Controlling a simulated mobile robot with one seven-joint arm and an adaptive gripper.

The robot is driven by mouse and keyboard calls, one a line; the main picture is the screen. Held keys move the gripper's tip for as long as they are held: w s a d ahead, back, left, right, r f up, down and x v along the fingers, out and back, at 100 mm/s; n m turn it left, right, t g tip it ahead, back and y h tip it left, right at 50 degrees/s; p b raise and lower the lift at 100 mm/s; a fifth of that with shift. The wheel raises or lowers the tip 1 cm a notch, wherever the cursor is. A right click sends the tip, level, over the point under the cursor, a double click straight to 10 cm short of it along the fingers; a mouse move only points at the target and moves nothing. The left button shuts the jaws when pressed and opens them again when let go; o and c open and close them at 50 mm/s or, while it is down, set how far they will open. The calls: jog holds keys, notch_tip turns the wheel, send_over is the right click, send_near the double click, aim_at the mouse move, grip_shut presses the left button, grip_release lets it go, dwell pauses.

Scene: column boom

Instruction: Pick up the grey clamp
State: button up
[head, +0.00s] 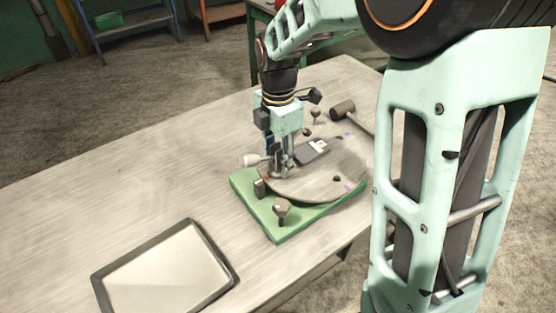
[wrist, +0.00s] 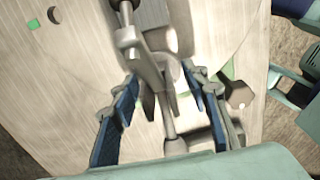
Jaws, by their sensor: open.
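The grey clamp (wrist: 145,62) lies between the fingers of my gripper (wrist: 160,80) in the wrist view. It has a forked metal arm and a round rod. My two blue-padded fingers stand apart, one on each side of it; contact is not clear. In the head view my gripper (head: 277,163) points down at the left part of a round grey disc (head: 325,178) on a green base (head: 270,222). The clamp is partly hidden by my gripper there.
A knob (head: 282,207) stands on the base's front corner. A dark flat piece (head: 313,150) lies on the disc. A mallet (head: 343,109) lies behind it. A dark-rimmed tray or tablet (head: 165,272) lies front left. The left of the table (head: 120,185) is clear.

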grip_shut()
jog(key=shift+r, duration=0.15)
